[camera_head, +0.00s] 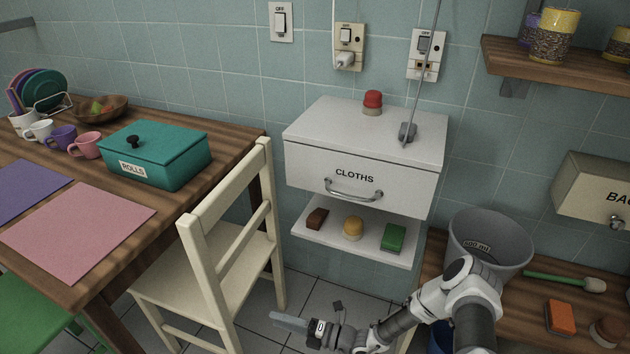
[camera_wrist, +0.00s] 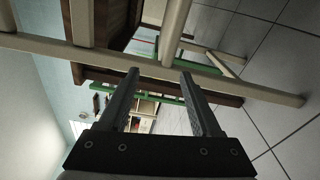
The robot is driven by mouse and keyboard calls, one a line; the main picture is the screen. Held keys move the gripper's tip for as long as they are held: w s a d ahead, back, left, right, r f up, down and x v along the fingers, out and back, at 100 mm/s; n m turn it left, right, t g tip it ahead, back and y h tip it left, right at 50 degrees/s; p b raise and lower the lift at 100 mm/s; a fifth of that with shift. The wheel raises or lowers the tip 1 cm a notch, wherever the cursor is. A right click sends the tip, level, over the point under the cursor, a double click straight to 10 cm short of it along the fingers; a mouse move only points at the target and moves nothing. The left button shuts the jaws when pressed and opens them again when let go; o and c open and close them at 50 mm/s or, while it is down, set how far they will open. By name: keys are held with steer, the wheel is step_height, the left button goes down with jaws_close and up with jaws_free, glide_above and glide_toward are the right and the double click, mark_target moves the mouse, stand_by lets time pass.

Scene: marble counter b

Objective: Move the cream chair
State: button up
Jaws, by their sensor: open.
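The cream chair (camera_head: 223,247) stands upright on the tiled floor, at the right side of the wooden table. Its backrest faces right and its seat (camera_head: 198,276) reaches toward the table edge. My gripper (camera_head: 276,318) is low, to the right of the chair's lower part. In the wrist view my gripper (camera_wrist: 160,75) is open, with its two fingers apart and nothing clearly between them. Cream chair bars (camera_wrist: 215,78) cross just beyond the fingertips. Whether the fingers touch the chair cannot be told.
The wooden table (camera_head: 172,207) holds a teal box (camera_head: 155,156), mugs and mats. A green chair (camera_head: 35,320) is at lower left. A white drawer unit (camera_head: 364,160) with a lower shelf hangs on the wall. A grey bin (camera_head: 489,240) stands at right. Some floor (camera_head: 315,290) is clear.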

steer(key=s+d+r+n+g+h, duration=0.2)
steer(key=d+r+n+g+h, duration=0.25)
steer(key=r+n, duration=0.8)
steer(key=s+d+r+n+g+h, duration=0.1)
steer(key=d+r+n+g+h, duration=0.35)
steer(key=r+n, duration=0.8)
steer(key=s+d+r+n+t+h, duration=0.4)
steer(key=s+d+r+n+t, duration=0.25)
steer(key=r, duration=0.45)
steer(key=s+d+r+n+t+h, duration=0.35)
steer(key=s+d+r+n, duration=0.3)
steer(key=s+r, duration=0.35)
step_height(320, 180, up, 24)
steer(key=w+g+p, duration=0.1)
steer(key=p, duration=2.2)
steer(key=shift+d+r, duration=0.25)
steer(key=shift+d, duration=0.15)
steer(key=shift+h, duration=0.25)
